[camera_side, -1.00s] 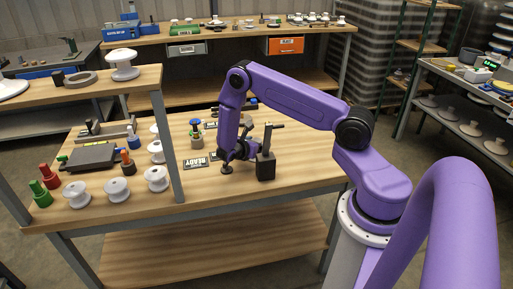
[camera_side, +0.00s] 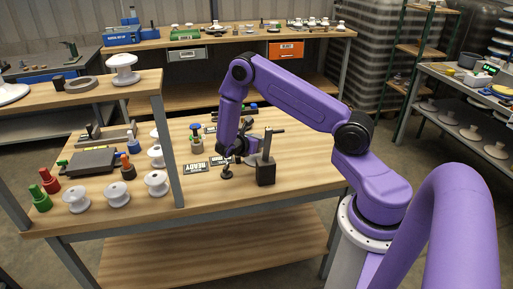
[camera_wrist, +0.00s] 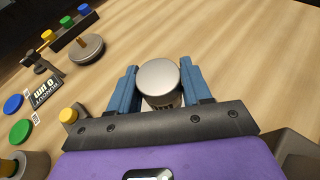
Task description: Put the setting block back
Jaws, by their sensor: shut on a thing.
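In the wrist view, a short grey metal cylinder (camera_wrist: 158,82), which looks like the setting block, sits between the two blue fingers of my gripper (camera_wrist: 160,88). The fingers press on its left and right sides. Its round top is bare, and dark markings show on its near side. In the side view, my gripper (camera_side: 228,160) is low over the right part of the workbench, left of a black block with a post (camera_side: 265,172). The held cylinder is hard to make out there. I cannot tell whether it touches the bench.
A READY card (camera_side: 195,171) lies left of my gripper. White insulators (camera_side: 156,183), a dark plate (camera_side: 92,162) and red and green pieces (camera_side: 48,181) stand further left. In the wrist view, a runout card (camera_wrist: 44,93) and a round metal stand (camera_wrist: 87,48) are left.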

